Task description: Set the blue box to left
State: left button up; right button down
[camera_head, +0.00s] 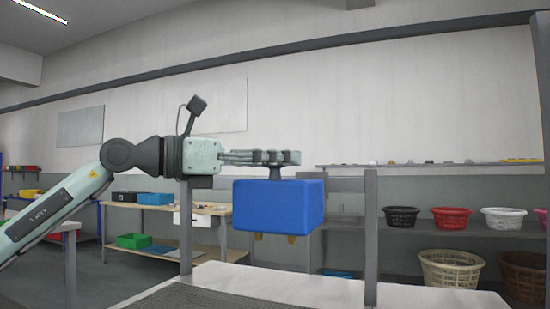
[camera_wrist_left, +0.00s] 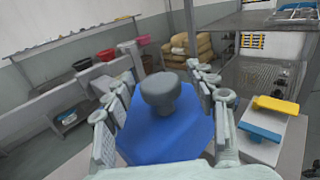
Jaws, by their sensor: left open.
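The blue box (camera_head: 278,206) has a dark knob on its top and appears upright, above the level of the pale table top in the head view. What supports it cannot be told. My left gripper (camera_head: 285,157) reaches in from the left, level with the knob, just above the box. In the left wrist view, the round grey knob (camera_wrist_left: 160,92) lies between the two spread fingers, with the blue box (camera_wrist_left: 165,140) behind it. My left gripper is open; contact with the knob cannot be told. My right gripper is in neither view.
A pale table top (camera_head: 250,283) with a grey post (camera_head: 371,240) is in front. A shelf behind at right carries black (camera_head: 401,217), red (camera_head: 451,218) and white (camera_head: 503,217) baskets. A wooden bench (camera_head: 150,207) stands at the back left.

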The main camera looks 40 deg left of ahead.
pick_arm(q)
jog(key=shift+c, duration=0.6)
grip_shut()
